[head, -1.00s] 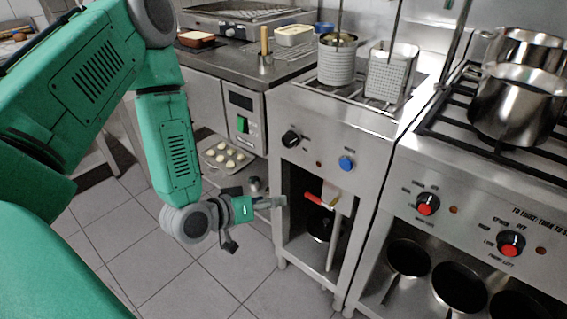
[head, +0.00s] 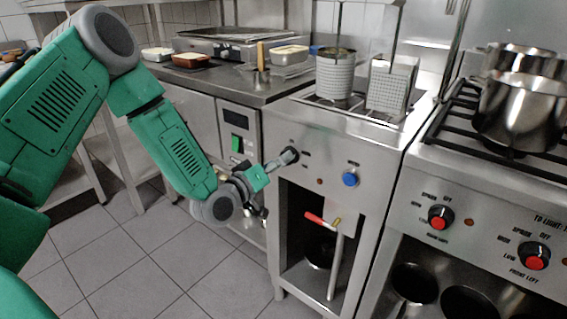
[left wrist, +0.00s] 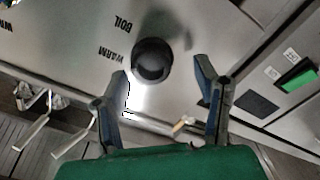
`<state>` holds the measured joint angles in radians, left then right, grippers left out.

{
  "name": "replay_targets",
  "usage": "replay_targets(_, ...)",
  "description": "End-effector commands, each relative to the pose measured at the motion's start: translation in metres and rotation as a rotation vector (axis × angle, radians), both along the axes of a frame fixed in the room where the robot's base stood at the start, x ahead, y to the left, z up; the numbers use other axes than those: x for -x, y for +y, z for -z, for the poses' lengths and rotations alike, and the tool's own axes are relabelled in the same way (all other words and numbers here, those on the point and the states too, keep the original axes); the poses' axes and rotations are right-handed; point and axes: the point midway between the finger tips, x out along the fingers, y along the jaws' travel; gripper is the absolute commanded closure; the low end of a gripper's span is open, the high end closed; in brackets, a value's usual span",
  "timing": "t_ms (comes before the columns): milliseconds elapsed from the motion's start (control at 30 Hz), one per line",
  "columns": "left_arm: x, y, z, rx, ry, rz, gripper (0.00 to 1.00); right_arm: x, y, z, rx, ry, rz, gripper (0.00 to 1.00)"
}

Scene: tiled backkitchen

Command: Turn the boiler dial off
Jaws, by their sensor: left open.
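The boiler dial (left wrist: 152,60) is a round black knob on the steel front panel. In the left wrist view the words WARM and BOIL show beside it. My left gripper (left wrist: 163,80) is open, with one finger on each side just short of the dial and nothing between them. I cannot tell whether it touches the dial. In the head view the left gripper (head: 289,156) is in front of the panel's left part and largely covers the dial. The dial's setting is not clear. My right gripper is not in view.
A blue knob (head: 350,178) sits to the right on the same panel. A red-handled valve (head: 322,220) sticks out below. A green switch (head: 237,144) is on the unit to the left. The stove (head: 485,190) with pots stands at the right.

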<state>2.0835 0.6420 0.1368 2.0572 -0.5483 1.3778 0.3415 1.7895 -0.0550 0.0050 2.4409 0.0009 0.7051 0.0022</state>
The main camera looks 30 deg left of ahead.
Motion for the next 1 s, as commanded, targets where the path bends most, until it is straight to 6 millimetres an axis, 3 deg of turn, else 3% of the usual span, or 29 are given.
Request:
replay_targets(200,-0.020,-0.005,-0.001,-0.004,-0.001,0.001,0.44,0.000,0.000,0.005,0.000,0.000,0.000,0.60)
replay_targets(500,-0.022,-0.002,0.000,0.000,0.001,0.001,0.44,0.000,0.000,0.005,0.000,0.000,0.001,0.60)
replay_targets(533,-0.022,-0.002,0.000,0.000,0.001,0.001,0.47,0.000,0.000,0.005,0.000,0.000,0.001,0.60)
replay_targets(667,-0.022,-0.002,0.000,0.001,0.001,0.001,0.93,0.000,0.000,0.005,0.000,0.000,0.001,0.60)
replay_targets(1000,-0.022,0.000,0.001,0.007,0.002,-0.006,0.93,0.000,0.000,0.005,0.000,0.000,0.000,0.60)
